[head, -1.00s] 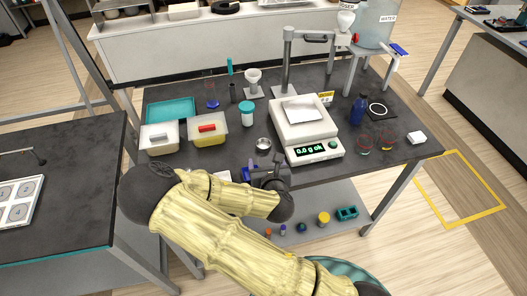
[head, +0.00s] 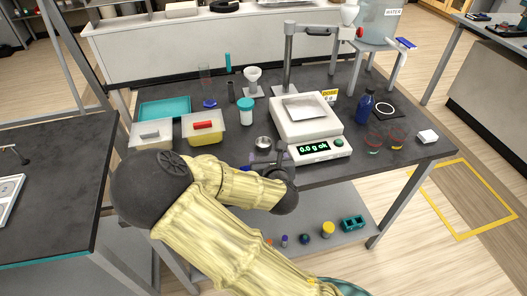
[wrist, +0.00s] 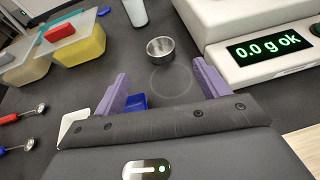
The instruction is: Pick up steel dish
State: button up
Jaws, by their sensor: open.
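The steel dish (head: 263,143) is a small round metal cup standing upright on the dark bench, left of the balance. In the wrist view the dish (wrist: 160,50) stands beyond the fingertips, roughly centred between them. A faint ring mark lies on the bench just on my side of it.
The balance (head: 304,122), reading 0.0 g, stands close on the right. A white jar with a teal lid (head: 247,112) stands behind the dish. Tubs with a yellow (head: 203,130) and a pale filling are to the left. A blue scoop or tray (wrist: 134,102) lies near the left finger.

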send_near(262, 140)
jog(key=shift+w, duration=0.2)
jog(key=shift+w+p, duration=0.1)
jog(key=shift+p, duration=0.2)
jog(key=p+x, duration=0.1)
jog(key=x, duration=0.4)
jog(key=shift+w, duration=0.1)
jog(key=shift+c, duration=0.4)
jog(key=c, duration=1)
